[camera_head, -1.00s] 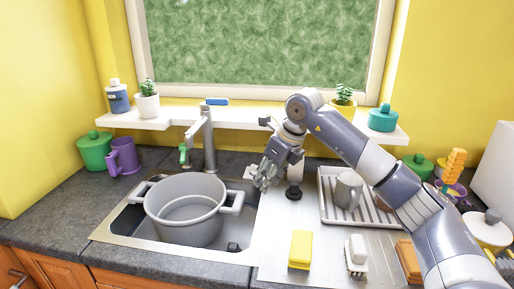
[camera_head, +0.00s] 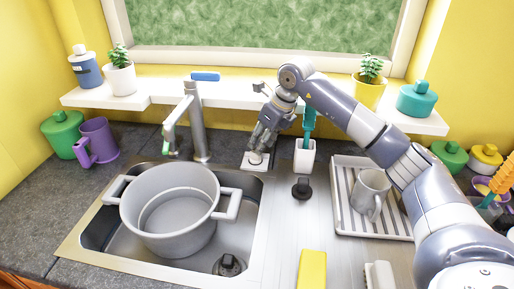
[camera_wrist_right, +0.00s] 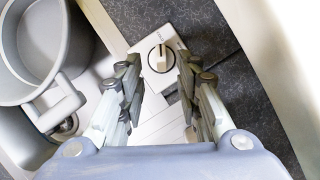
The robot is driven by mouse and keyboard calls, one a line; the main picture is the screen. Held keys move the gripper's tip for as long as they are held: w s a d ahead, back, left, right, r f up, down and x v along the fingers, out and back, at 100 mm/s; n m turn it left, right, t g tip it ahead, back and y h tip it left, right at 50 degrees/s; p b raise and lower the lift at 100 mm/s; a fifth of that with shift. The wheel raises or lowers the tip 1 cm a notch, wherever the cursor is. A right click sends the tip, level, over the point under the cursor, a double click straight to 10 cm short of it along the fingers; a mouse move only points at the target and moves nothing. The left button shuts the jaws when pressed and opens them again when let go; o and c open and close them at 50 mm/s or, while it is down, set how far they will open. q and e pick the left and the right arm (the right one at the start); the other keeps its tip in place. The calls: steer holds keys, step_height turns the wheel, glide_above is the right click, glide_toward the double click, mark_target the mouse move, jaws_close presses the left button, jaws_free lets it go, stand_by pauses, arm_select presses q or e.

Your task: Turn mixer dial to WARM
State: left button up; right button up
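The mixer dial (camera_wrist_right: 160,57) is a round cream knob with a raised grip bar and a dark ring, set on a white square plate (camera_wrist_right: 178,35). In the head view the plate (camera_head: 256,167) sits at the sink's back right corner, and the dial (camera_head: 255,157) is partly covered by my right gripper (camera_head: 259,147). In the right wrist view my right gripper (camera_wrist_right: 161,74) is open, with the dial showing between and just beyond its fingertips. I see no contact. The WARM mark cannot be read. My left gripper is not in view.
The faucet (camera_head: 195,120) stands left of the dial, behind the sink with a large grey pot (camera_head: 170,205). A white holder (camera_head: 304,157) with a teal-handled item and a black stopper (camera_head: 301,188) are close on the right. A dish rack (camera_head: 345,220) with a mug is further right.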

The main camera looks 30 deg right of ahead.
mark_target(255, 157)
steer(key=x, duration=0.4)
steer(key=shift+w+f, duration=0.15)
steer(key=shift+w+a+f+p, duration=0.1)
steer(key=shift+w+f+p, duration=0.15)
steer(key=shift+f, duration=0.3)
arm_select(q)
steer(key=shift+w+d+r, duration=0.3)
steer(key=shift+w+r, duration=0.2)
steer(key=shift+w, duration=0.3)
arm_select(e)
jaws_close()
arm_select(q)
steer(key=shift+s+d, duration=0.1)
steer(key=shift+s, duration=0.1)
arm_select(e)
steer(key=shift+s, duration=0.1)
